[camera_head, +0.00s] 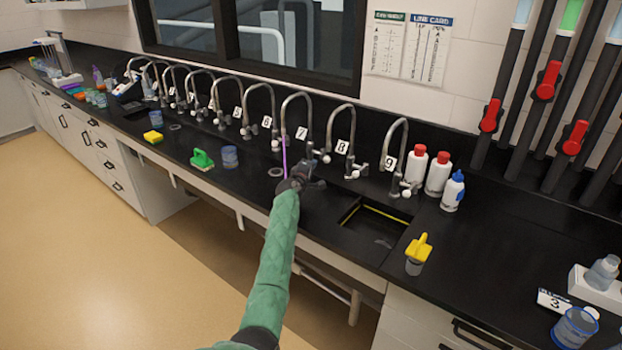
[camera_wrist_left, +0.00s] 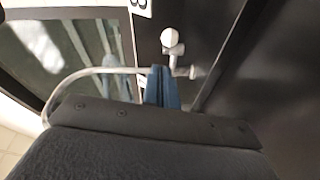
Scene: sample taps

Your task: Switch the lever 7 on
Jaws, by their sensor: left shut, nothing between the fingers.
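Tap 7 (camera_head: 296,97) is a grey arched tap in the row along the back of the bench, with its number 7 label (camera_head: 301,133) below the arch. A thin purple stream (camera_head: 284,158) runs down from its spout. Its lever (camera_head: 325,158) has a pale knob, just beyond my left gripper (camera_head: 305,180), which is shut and empty and hides part of the tap's base. In the left wrist view, the shut blue fingers (camera_wrist_left: 162,88) point towards a white-knobbed lever (camera_wrist_left: 172,40); contact cannot be told. My right gripper is out of view.
Tap 8 (camera_head: 341,112) stands just right of tap 7, and tap 6 (camera_head: 262,92) just left. A sink (camera_head: 345,222) opens in the bench right of my arm. A blue beaker (camera_head: 230,156) is left.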

